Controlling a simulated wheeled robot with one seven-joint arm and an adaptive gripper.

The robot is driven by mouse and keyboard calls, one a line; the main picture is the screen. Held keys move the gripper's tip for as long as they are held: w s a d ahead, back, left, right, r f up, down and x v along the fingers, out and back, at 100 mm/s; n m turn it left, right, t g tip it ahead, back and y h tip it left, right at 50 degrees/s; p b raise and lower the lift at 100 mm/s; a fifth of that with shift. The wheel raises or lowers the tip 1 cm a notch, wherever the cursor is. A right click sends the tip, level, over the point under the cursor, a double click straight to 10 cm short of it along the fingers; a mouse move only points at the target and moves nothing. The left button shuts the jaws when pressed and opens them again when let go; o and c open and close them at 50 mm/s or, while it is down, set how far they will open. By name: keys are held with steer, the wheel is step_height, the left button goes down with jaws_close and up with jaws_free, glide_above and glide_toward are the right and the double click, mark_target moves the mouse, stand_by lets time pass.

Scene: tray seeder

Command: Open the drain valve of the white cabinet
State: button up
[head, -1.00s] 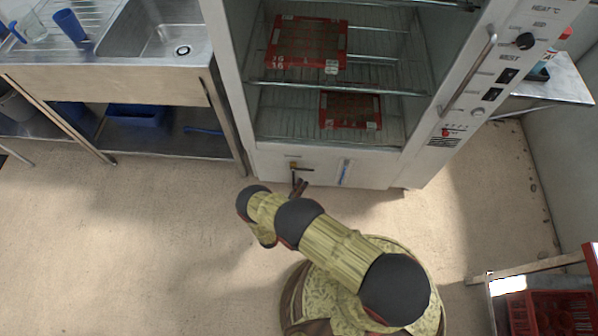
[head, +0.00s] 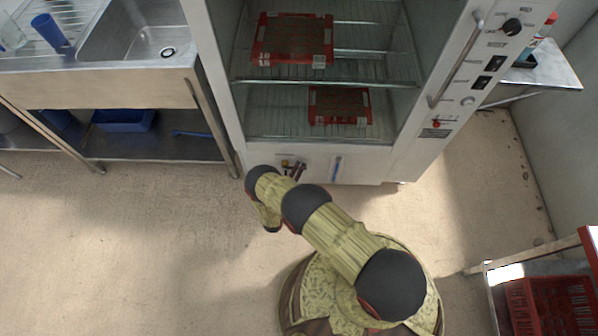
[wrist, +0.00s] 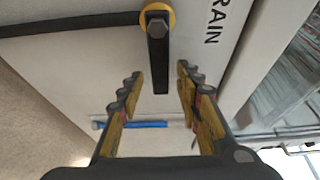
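The white cabinet (head: 368,163) stands with its lower front panel facing me. Its drain valve shows in the wrist view as a dark lever (wrist: 158,50) on a yellow collar (wrist: 168,12), beside lettering of which "RAIN" is readable. The lever points toward the blue strip on the panel, so it lies sideways on the cabinet front. My gripper (wrist: 159,73) is open, its fingertips on either side of the lever's free end with gaps visible. In the head view my gripper (head: 297,170) is at the panel and partly hides the valve (head: 285,163).
The blue strip (head: 336,168) is on the panel right of the valve. Red trays (head: 327,40) sit on the cabinet shelves. A sink bench (head: 100,88) stands close on the left, and a rack with a red crate (head: 520,300) is at lower right. The floor between is clear.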

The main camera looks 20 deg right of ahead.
steer(key=c, duration=0.3)
jaws_close()
stand_by(0.7)
